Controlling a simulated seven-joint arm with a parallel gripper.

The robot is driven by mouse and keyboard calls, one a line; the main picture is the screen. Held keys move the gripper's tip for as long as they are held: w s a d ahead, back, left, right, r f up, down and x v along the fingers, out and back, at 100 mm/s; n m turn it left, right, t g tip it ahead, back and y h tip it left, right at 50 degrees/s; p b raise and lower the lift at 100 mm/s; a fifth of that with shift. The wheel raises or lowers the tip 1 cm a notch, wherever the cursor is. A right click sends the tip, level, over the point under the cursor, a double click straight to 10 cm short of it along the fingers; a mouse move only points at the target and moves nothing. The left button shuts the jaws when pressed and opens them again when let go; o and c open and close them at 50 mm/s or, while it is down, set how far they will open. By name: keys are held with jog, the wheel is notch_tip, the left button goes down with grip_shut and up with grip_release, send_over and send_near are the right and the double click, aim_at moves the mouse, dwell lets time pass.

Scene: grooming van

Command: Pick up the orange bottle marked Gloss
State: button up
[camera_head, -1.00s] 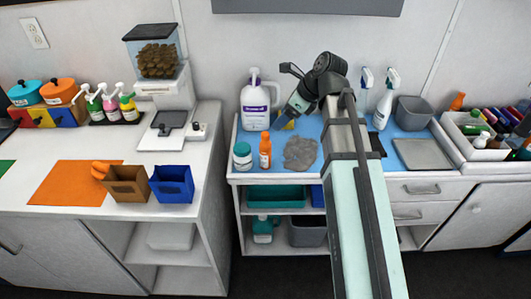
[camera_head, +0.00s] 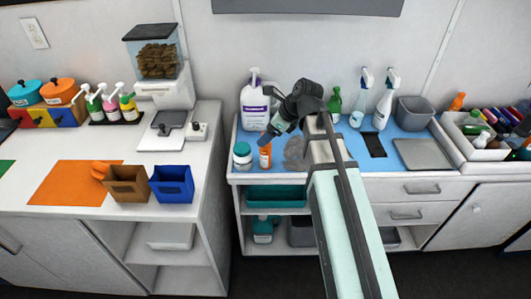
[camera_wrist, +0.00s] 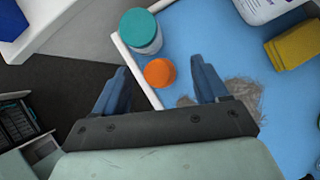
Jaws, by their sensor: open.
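The orange bottle (camera_head: 265,157) stands upright at the front left of the blue-topped counter, its white label too small to read. In the wrist view its round orange cap (camera_wrist: 159,73) is seen from above, between the two blue fingers and beyond the palm. My gripper (camera_head: 267,137) is open, pointing down just above the bottle. In the wrist view my gripper (camera_wrist: 160,80) has a finger on each side of the cap, with gaps and no visible contact. The bottle's body is mostly hidden under its cap there.
A teal-lidded white jar (camera_head: 242,156) stands close left of the bottle; it also shows in the wrist view (camera_wrist: 140,32). A grey hair clump (camera_head: 295,153) lies to the right. A large white jug (camera_head: 255,107) and a yellow sponge (camera_wrist: 294,46) are behind. The counter's raised white edge is near.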

aim_at(265, 151)
jog(key=x, duration=0.4)
jog(key=shift+s+f, duration=0.2)
jog(key=shift+f, duration=0.05)
jog(key=shift+c, duration=0.3)
jog(key=c, duration=1.2)
jog(key=shift+r, duration=0.15)
